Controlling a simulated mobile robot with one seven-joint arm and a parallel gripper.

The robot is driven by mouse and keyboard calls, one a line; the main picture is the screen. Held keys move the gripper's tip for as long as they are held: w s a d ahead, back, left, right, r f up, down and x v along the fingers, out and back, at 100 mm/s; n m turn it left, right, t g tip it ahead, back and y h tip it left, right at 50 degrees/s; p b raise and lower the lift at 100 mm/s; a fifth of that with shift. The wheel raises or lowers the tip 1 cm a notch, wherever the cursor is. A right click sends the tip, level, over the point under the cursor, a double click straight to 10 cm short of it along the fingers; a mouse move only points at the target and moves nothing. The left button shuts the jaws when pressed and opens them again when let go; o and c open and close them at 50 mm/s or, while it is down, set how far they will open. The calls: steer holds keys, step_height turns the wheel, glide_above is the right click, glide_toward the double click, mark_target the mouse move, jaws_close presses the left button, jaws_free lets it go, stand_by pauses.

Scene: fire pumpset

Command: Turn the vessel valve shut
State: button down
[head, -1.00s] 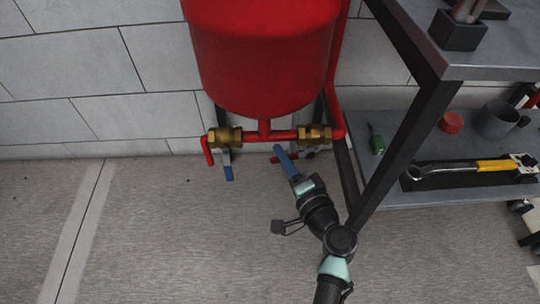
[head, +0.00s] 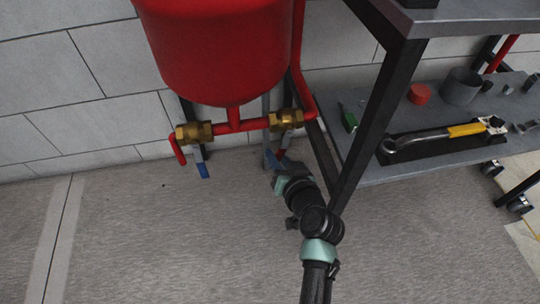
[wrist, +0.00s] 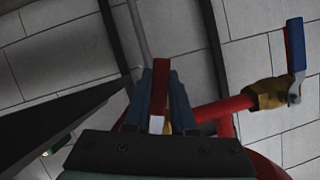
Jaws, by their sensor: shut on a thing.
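The red vessel (head: 215,50) hangs at the wall above a red pipe with two brass valves. The right valve (head: 286,119) has a red handle (head: 281,154), which points downward and is partly hidden by my gripper. My gripper (head: 271,159) is below this valve. In the wrist view its blue fingers (wrist: 161,78) stand either side of the red handle (wrist: 161,95) and are shut on it. The left valve (head: 194,132) has a blue handle (head: 202,170) hanging down. It also shows at the right of the wrist view (wrist: 268,94), apart from my gripper.
A dark-framed shelf unit (head: 378,125) stands close to the right of my arm. Its lower shelf holds a wrench (head: 435,137), a red cap (head: 419,94), a grey cup (head: 461,87) and a green item (head: 348,118). The floor to the left is clear.

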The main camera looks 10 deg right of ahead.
steer(key=shift+d+f+n+h, duration=0.15)
steer(key=shift+d+n+h, duration=0.35)
steer(key=shift+d+n, duration=0.2)
steer(key=shift+d+f+n+h, duration=0.1)
steer(key=shift+d+n+h, duration=0.4)
steer(key=shift+d+n, duration=0.2)
steer(key=c, duration=0.7)
jaws_free()
steer(key=shift+c, duration=0.2)
steer(key=p+v, duration=0.5)
steer(key=v, duration=0.8)
steer(key=shift+p, duration=0.35)
